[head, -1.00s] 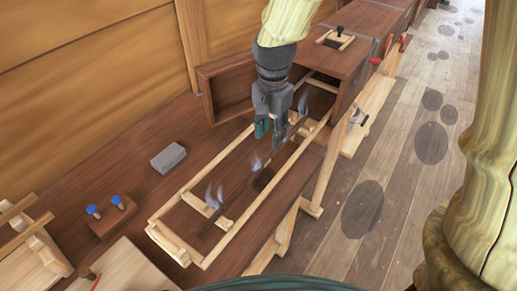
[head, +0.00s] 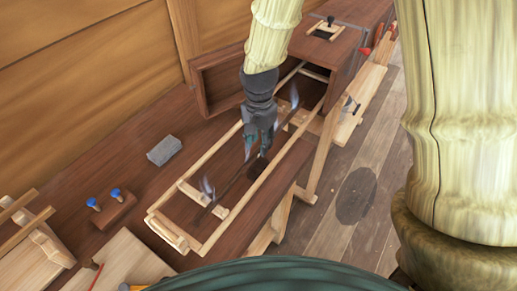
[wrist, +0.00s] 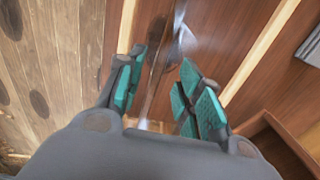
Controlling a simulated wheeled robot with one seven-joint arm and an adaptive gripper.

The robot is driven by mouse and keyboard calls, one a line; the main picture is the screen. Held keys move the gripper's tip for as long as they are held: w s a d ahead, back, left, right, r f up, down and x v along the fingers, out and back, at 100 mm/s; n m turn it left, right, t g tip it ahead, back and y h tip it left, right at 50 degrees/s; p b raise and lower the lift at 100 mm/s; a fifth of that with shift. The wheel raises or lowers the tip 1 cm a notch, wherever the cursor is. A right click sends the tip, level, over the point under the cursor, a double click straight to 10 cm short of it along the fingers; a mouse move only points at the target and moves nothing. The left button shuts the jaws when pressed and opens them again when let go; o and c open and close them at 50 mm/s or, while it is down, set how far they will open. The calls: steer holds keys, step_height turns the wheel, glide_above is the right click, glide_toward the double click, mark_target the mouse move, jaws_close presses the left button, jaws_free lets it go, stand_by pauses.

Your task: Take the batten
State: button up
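A thin dark strip, which looks like the batten (head: 228,184), lies lengthwise inside a long pale wooden frame (head: 200,160) on the bench. Pale wisps show along it. My gripper (head: 258,152) points down over the middle of the frame. In the wrist view my gripper (wrist: 160,92) is open, its green-padded fingers spread wide. The batten (wrist: 154,88) runs between the fingers in that picture, and neither finger visibly touches it. The height of the fingers above it is hard to tell. Part of the batten is hidden behind my gripper in the head view.
A grey block (head: 164,150), a small stand with blue knobs (head: 112,208) and a pale board (head: 120,262) lie on the left of the bench. Floor is open at right.

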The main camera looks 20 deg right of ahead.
mark_target(259, 152)
steer(key=shift+s+f, duration=0.2)
steer(key=shift+f, duration=0.5)
steer(key=shift+w+f+p, duration=0.1)
steer(key=shift+f+p, duration=0.2)
steer(key=shift+f, duration=0.3)
jaws_close()
